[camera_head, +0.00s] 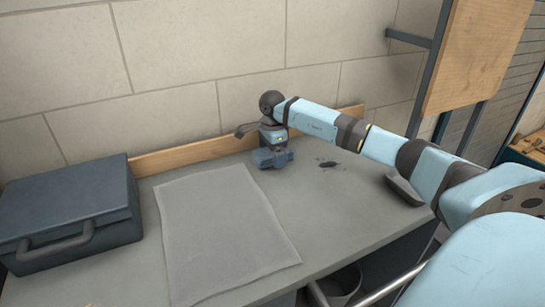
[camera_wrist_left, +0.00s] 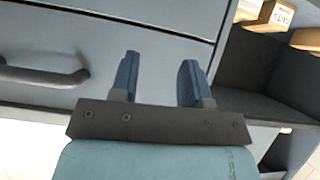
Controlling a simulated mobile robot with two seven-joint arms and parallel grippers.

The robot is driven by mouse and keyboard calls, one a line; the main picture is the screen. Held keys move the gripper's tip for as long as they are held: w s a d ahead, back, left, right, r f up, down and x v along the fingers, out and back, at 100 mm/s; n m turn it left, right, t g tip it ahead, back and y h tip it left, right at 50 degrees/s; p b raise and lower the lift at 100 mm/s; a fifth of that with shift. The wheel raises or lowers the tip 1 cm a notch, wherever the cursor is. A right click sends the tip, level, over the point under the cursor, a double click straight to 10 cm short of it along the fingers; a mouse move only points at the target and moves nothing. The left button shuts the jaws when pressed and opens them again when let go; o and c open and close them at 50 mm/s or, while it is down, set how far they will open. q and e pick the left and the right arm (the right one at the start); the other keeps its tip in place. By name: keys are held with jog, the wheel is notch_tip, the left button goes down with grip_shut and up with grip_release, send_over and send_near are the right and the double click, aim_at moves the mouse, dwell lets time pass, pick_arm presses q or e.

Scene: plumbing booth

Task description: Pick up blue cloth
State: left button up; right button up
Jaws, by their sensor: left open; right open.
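I cannot make out a separate blue cloth in either view. My right gripper (camera_head: 272,158) is over the back of the grey worktop, close to the wooden strip, with blue parts at its lower end. Those parts look like its fingers; whether any blue cloth is beneath them I cannot tell. It is open. My left gripper (camera_wrist_left: 157,80) shows in the left wrist view, open and empty, its two blue fingers apart in front of a grey drawer front (camera_wrist_left: 110,50). It is not in the head view.
On the worktop (camera_head: 330,225), a flat grey sheet (camera_head: 220,235) lies at the centre and a dark blue toolbox (camera_head: 70,210) stands at left. A small dark object (camera_head: 327,163) lies right of my right gripper. A grey tray (camera_head: 403,188) sits near the right edge.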

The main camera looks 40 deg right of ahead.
jog(key=shift+f, duration=0.35)
jog(key=c, duration=0.9)
jog(key=shift+r, duration=0.2)
jog(key=shift+c, duration=0.2)
notch_tip(320, 180, up, 20)
jog(key=p, duration=0.1)
jog(key=shift+f, duration=0.15)
